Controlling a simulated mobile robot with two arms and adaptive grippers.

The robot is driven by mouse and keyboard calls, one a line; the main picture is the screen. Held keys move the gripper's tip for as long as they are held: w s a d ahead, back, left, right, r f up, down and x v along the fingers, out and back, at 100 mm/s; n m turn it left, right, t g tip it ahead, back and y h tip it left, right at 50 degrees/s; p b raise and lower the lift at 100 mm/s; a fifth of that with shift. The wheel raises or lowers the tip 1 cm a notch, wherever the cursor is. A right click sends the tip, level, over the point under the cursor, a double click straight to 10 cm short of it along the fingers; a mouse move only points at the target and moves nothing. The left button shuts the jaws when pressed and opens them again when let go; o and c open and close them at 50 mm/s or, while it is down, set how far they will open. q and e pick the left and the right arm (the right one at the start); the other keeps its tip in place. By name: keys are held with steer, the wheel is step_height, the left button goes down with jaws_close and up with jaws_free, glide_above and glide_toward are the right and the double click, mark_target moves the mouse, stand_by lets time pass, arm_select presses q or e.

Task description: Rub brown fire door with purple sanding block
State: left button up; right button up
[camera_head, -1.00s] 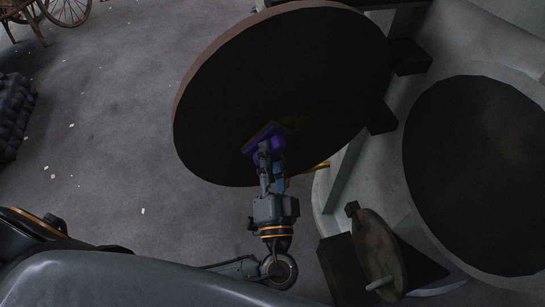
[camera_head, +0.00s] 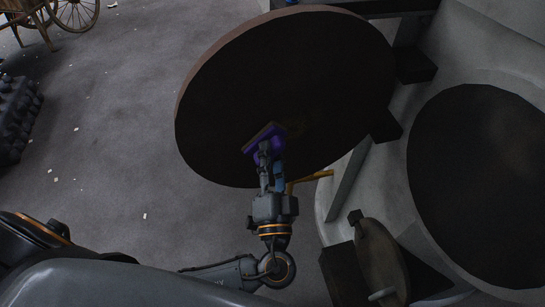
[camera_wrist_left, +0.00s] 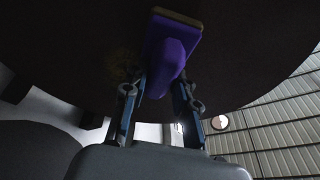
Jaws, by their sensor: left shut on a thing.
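The brown fire door (camera_head: 290,80) is a large dark round panel standing open on hinges in the head view. It fills the upper part of the left wrist view (camera_wrist_left: 80,60). My left gripper (camera_head: 268,165) is shut on the purple sanding block (camera_head: 266,141), near the door's lower middle. The block has a purple grip and a brownish pad, and shows in the left wrist view (camera_wrist_left: 170,50) between the fingers. Its pad is against or very close to the door face; exact contact cannot be told. A faint yellowish patch (camera_wrist_left: 122,62) shows beside the block. My right gripper is not in view.
A grey boiler-like body (camera_head: 375,185) with a dark round opening (camera_head: 480,185) stands at the right. A yellow handle (camera_head: 318,176) juts near my gripper.

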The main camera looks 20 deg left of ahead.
arm_select(q)
steer(key=shift+w+a, duration=0.45)
stand_by(0.3)
